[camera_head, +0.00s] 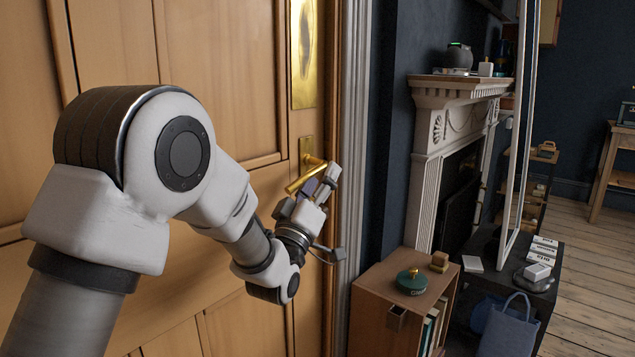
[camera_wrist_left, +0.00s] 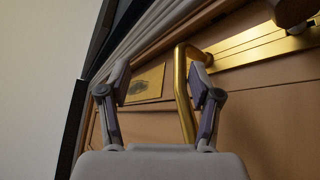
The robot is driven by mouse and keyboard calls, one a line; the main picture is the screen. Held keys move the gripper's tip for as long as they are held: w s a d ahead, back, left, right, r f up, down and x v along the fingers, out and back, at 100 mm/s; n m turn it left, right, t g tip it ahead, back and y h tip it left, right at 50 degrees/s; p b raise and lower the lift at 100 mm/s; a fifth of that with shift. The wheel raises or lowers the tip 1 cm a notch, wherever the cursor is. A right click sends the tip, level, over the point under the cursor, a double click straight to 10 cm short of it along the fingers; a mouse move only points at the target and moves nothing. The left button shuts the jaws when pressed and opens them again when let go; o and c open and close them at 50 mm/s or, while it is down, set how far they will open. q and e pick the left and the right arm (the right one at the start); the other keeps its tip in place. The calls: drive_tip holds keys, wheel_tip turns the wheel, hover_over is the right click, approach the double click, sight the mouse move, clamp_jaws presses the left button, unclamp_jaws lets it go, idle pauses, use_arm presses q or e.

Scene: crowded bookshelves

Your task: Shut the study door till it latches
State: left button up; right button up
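The wooden study door (camera_head: 225,75) fills the left of the head view. Its right edge lies close to the pale door frame (camera_head: 350,150); I cannot tell whether it is latched. A brass lever handle (camera_head: 305,178) sits near that edge. My left gripper (camera_head: 322,185) is at the lever, in front of the door. In the left wrist view my left gripper (camera_wrist_left: 160,85) has its fingers spread. The brass lever (camera_wrist_left: 182,95) runs between them as seen there, nearer the right finger; contact cannot be told. My right gripper is not in view.
A brass push plate (camera_head: 303,55) is above the lever. Right of the frame stands a low wooden bookcase (camera_head: 375,280) with a green lidded item (camera_head: 411,282) on top. A white fireplace surround (camera_head: 425,150) stands behind it. Wooden floor (camera_head: 590,280) is open at the far right.

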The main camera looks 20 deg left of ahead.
use_arm(q)
drive_tip(key=shift+d+r, duration=0.15)
drive_tip(key=v, duration=1.2)
